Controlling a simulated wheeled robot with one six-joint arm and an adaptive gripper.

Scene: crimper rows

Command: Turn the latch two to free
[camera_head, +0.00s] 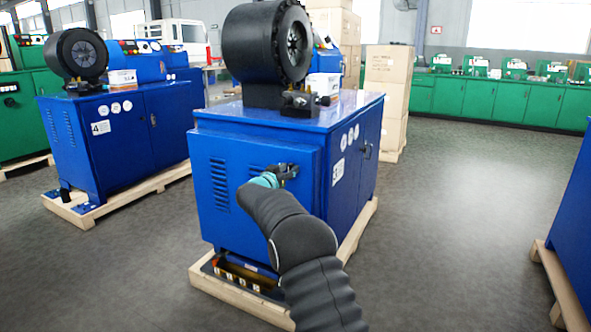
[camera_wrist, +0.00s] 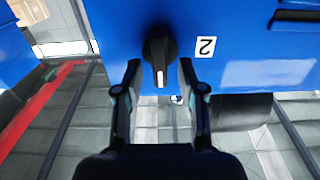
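The latch two (camera_wrist: 160,52) is a black knob with a white mark, set on a blue panel (camera_wrist: 115,25) in the wrist view. A white label with an upside-down "2" (camera_wrist: 205,46) is just right of it. My gripper (camera_wrist: 159,66) is open, with one finger to each side of the latch in the picture. Gaps show between the latch and both fingers, and nothing is held. In the head view my gripper (camera_head: 290,170) is at the upper right of the front face of the blue cabinet (camera_head: 225,215); I cannot make out the latch there.
The cabinet stands on a wooden pallet (camera_head: 240,305) and carries a large black crimper head (camera_head: 265,45). A similar blue machine (camera_head: 125,150) stands to the left. Another blue cabinet (camera_head: 575,220) is at the right edge. Stacked cartons (camera_head: 388,85) are behind. Grey floor is clear on the right.

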